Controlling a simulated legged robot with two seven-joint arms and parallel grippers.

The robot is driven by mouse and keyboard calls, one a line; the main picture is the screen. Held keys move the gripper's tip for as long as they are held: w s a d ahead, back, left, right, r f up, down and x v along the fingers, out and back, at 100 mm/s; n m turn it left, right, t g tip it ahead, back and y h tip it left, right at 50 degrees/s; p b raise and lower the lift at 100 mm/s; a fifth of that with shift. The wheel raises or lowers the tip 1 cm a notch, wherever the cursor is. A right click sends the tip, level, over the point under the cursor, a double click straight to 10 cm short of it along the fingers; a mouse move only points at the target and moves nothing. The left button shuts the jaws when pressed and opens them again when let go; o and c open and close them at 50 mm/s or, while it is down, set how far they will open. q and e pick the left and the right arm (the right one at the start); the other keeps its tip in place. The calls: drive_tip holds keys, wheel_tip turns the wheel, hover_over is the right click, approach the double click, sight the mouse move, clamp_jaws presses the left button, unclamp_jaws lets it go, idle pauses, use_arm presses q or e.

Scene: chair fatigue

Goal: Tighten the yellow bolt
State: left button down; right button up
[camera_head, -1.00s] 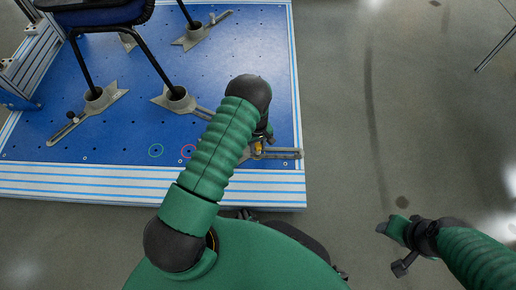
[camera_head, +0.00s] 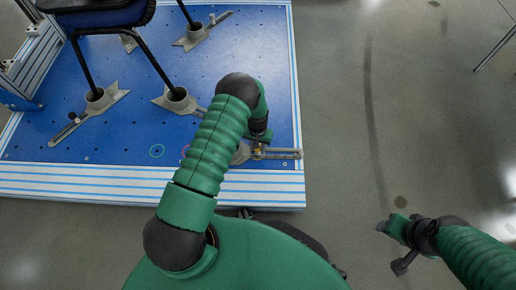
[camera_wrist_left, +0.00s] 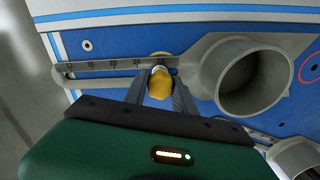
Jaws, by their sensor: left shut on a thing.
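The yellow bolt (camera_wrist_left: 160,84) sits at the slot of a grey slotted clamp arm (camera_wrist_left: 95,67) with a printed scale, beside its round grey cup (camera_wrist_left: 228,80). In the left wrist view my left gripper (camera_wrist_left: 160,92) has its two fingers on either side of the bolt, shut on it. In the head view the left gripper (camera_head: 257,148) is at the clamp near the platform's front right corner, and the bolt is mostly hidden there. My right gripper (camera_head: 388,228) hangs over the floor at the lower right, away from the platform; its finger opening is unclear.
The blue platform (camera_head: 120,133) has rows of holes and a striped front edge. A dark chair (camera_head: 100,14) stands on it with its legs in grey cups (camera_head: 176,97) of similar clamps. The floor (camera_head: 345,110) at the right is clear.

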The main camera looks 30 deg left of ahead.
use_arm(q)
drive_tip(key=shift+r+m, duration=0.1)
drive_tip(key=shift+m, duration=0.8)
drive_tip(key=shift+m+p, duration=0.3)
drive_tip(key=shift+m, duration=0.8)
drive_tip(key=m, duration=0.3)
drive_tip(key=shift+m, duration=0.5)
drive_tip(key=c, duration=1)
unclamp_jaws()
drive_tip(key=shift+c, duration=0.2)
